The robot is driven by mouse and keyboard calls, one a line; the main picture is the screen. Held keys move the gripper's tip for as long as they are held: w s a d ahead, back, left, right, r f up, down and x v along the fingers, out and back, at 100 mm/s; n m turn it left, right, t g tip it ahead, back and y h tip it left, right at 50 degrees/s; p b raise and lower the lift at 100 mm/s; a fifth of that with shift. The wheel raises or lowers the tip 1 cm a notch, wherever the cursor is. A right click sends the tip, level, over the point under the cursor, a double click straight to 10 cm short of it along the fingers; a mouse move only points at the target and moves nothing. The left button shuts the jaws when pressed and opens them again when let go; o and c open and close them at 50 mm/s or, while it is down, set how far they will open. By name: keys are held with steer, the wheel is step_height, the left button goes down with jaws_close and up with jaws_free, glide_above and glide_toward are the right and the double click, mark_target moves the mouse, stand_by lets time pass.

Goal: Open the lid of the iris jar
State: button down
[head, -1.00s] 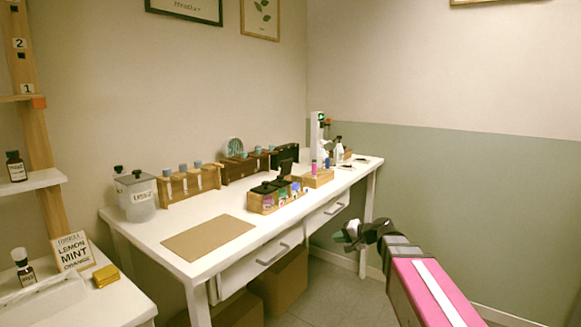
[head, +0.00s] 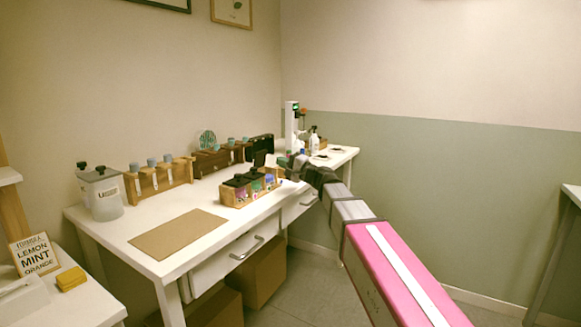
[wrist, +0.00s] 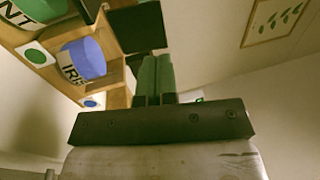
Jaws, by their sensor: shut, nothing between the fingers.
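The iris jar (wrist: 83,60) shows in the wrist view as a blue-violet jar with a partly visible IRIS label, in a compartment of the wooden rack (wrist: 118,98). A dark flat panel (wrist: 137,25), which looks like a lid, stands beside it, near my fingertips. I cannot tell whether they touch. My gripper (wrist: 156,65) is shut and empty, to the right of the jar. In the head view my gripper (head: 291,163) is at the right end of the jar rack (head: 237,201). A black lid (head: 259,158) stands upright there; the iris jar is hard to single out.
A green jar (wrist: 38,8) with a label ending in NT sits next to the iris jar. Other black-lidded jars share the rack. A bottle rack (head: 158,182) and a dispenser (head: 292,125) stand behind. The brown mat (head: 178,233) on the table is clear.

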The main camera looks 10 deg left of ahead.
mark_target(261, 152)
steer(key=x, duration=0.7)
steer(key=shift+a, duration=0.2)
steer(key=shift+w+a+r+g+h, duration=0.25)
steer(key=shift+a+g+h, duration=0.15)
steer(key=shift+h, duration=0.2)
steer(key=shift+w+a+r+g+h, duration=0.1)
steer(key=shift+a+r+g+h, duration=0.1)
steer(key=shift+a+g+h, duration=0.3)
steer(key=shift+w+a+r+t+h, duration=0.1)
steer(key=shift+w+a+t+h, duration=0.1)
steer(key=shift+a+t+h, duration=0.15)
